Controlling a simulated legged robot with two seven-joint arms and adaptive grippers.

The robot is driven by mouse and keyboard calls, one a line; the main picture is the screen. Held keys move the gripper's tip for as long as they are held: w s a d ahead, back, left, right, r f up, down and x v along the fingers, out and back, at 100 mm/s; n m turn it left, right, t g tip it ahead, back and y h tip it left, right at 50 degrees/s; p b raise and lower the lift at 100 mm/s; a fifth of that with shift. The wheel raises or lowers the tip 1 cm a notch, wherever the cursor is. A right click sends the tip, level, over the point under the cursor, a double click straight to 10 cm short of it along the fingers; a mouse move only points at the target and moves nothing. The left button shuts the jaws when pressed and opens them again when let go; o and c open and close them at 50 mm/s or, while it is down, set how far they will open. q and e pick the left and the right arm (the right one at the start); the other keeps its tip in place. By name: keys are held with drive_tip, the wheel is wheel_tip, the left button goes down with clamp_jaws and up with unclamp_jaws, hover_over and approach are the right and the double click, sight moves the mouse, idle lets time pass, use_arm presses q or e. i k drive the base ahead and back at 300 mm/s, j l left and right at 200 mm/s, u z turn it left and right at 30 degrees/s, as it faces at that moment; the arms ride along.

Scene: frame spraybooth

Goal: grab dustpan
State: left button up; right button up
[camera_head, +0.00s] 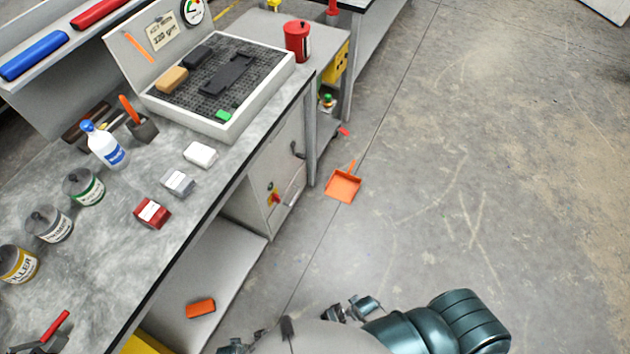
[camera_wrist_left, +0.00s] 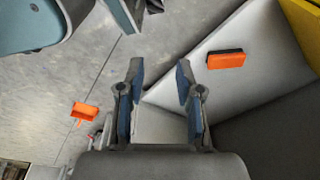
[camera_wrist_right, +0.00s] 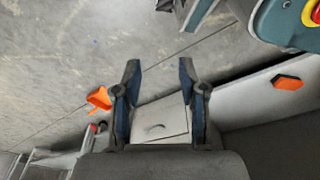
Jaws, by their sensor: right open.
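The orange dustpan (camera_head: 343,186) lies on the concrete floor beside the cabinet under the workbench, its short handle pointing away from me. It also shows left of the fingers in the left wrist view (camera_wrist_left: 85,111) and in the right wrist view (camera_wrist_right: 98,98). My left gripper (camera_wrist_left: 160,75) is open and empty, over the bench's lower shelf area. My right gripper (camera_wrist_right: 159,75) is open and empty, apart from the dustpan. In the head view, parts of my grippers show low at the bottom edge, well short of the dustpan; much of them is hidden.
The workbench (camera_head: 110,262) fills the left, with cans, a spray bottle and a grated tray (camera_head: 290,70). An orange block (camera_head: 200,307) lies on the lower shelf (camera_head: 225,270). A red can (camera_head: 298,42) stands on the far bench end. The floor on the right is clear.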

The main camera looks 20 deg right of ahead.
sight(343, 186)
drive_tip(key=i+l+u, duration=0.1)
drive_tip(key=l, duration=0.25)
drive_tip(key=i+l+u, duration=0.1)
drive_tip(key=l, duration=0.3)
drive_tip(key=i+l, duration=0.25)
drive_tip(key=l, duration=0.15)
drive_tip(key=i+l+u, duration=0.15)
drive_tip(key=l, duration=0.2)
drive_tip(key=i+l+u, duration=0.1)
drive_tip(key=l, duration=0.3)
